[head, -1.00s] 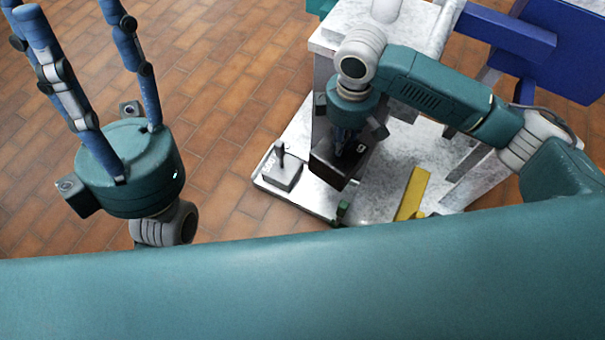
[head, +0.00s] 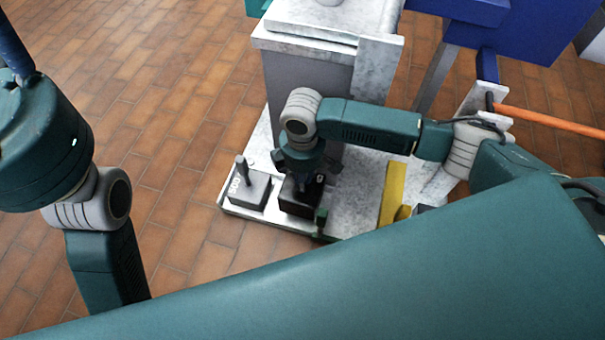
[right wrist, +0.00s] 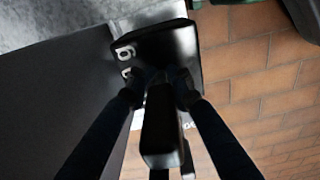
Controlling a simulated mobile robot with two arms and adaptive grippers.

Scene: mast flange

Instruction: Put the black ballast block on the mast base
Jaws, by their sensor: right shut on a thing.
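The black ballast block (head: 299,205) is held in my right gripper (head: 300,187), low over the front of a pale marbled slab. I cannot tell whether it touches the slab. In the right wrist view the black block (right wrist: 165,48) shows white markings, and the fingers (right wrist: 160,85) close on its dark upright handle. The mast base is not clearly identifiable; the slab (head: 360,205) carries a tall grey pedestal with a marbled top (head: 310,35). My left gripper (head: 14,50) is at the left edge, its fingertips out of frame.
A grey block with an upright post (head: 250,192) stands just left of the black block. Blue panels and an orange bar (head: 550,122) are further right. Tiled floor is open at left.

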